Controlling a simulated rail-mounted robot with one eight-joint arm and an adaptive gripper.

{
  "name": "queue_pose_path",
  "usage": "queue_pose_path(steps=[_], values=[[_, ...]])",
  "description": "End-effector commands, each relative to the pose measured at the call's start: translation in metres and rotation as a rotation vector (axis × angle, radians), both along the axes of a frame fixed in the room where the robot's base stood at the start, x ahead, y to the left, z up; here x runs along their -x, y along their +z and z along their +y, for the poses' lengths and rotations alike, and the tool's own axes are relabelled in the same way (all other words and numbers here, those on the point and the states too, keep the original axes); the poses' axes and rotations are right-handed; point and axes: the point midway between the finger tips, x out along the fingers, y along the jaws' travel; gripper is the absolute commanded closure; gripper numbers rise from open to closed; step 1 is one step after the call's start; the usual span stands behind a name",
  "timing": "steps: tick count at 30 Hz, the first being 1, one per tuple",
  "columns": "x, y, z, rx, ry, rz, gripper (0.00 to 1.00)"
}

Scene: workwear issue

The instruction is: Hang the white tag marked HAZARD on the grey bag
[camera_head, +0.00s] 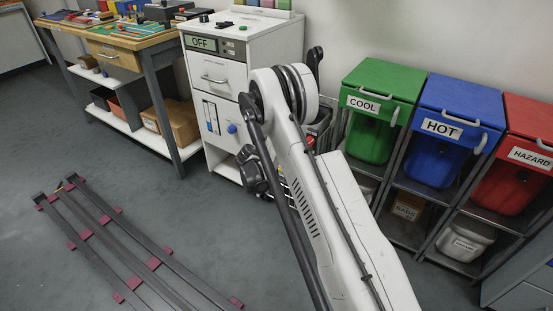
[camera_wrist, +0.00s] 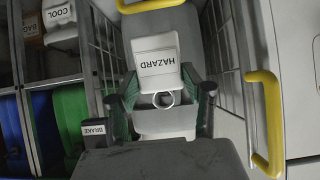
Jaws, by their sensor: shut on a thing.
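The white tag marked HAZARD (camera_wrist: 157,50) is in the middle of the wrist view, its lettering upside down. A pale ring (camera_wrist: 165,98) shows just below it. My gripper (camera_wrist: 166,88) has a dark green finger on each side of the tag's lower part and is shut on it. In the head view my arm hides the gripper and the tag. I cannot pick out the grey bag for certain in either view. A pale grey container (camera_head: 467,241) with a label stands on a low shelf at the right of the head view.
Green (camera_head: 375,110), blue (camera_head: 440,150) and red (camera_head: 510,180) bins stand on racks at right. A white cabinet (camera_head: 215,75) reads OFF. Dark rails (camera_head: 100,230) lie on the left floor.

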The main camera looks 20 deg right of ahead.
Motion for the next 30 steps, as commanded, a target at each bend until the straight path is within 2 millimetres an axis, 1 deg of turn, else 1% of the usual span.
queue_pose_path(steps=[30], values=[[-0.028,-0.005,-0.044,0.0,0.001,0.0,0.74]])
